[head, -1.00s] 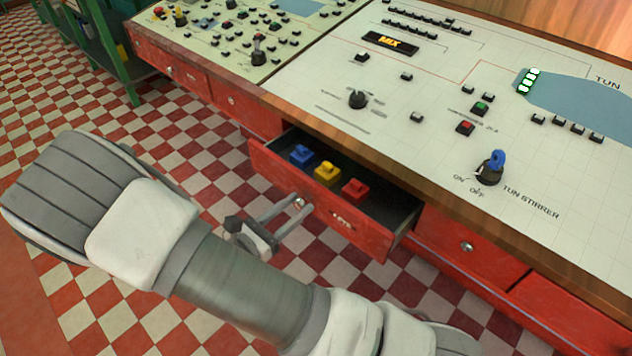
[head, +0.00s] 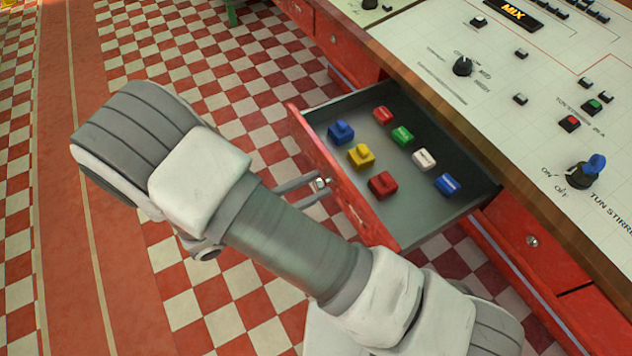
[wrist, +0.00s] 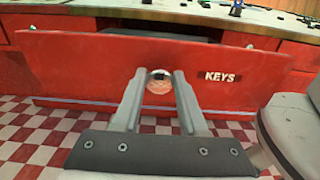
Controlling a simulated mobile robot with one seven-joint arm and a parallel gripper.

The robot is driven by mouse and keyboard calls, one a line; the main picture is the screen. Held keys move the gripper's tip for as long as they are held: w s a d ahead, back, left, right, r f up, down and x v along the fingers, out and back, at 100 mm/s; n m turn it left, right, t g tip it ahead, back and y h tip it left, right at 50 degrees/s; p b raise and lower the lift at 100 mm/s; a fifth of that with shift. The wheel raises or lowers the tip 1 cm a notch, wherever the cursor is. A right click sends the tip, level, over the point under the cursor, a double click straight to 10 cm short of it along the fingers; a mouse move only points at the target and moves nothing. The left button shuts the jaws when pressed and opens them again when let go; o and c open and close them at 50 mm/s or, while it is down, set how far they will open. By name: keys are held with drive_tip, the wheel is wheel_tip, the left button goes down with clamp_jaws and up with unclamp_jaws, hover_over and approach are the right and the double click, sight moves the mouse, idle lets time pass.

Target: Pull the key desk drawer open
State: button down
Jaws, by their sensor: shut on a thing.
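The red key drawer (head: 343,185) stands well out from the desk in the head view. Its front carries a "KEYS" label (wrist: 220,77) in the wrist view. Inside lie several coloured key blocks, among them a blue one (head: 341,132), a yellow one (head: 361,156) and a red one (head: 382,184). My gripper (head: 318,186) is at the outer face of the drawer front. In the wrist view, my gripper (wrist: 160,84) has its two fingers closed on the round metal knob (wrist: 159,86), partly hidden between the fingertips.
The desk panel (head: 480,90) with switches and a blue-handled TUN STIRRER switch (head: 585,172) lies above and right. A closed red drawer (head: 525,235) with a knob is to the right. The checkered floor (head: 205,60) in front of the desk is clear.

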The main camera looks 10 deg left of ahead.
drive_tip(key=shift+f, duration=0.1)
drive_tip(key=shift+c, duration=2.4)
unclamp_jaws()
drive_tip(key=p+v, duration=0.1)
drive_tip(key=v, duration=1.6)
drive_tip(key=shift+s+a+p, duration=0.15)
drive_tip(key=shift+p, duration=0.2)
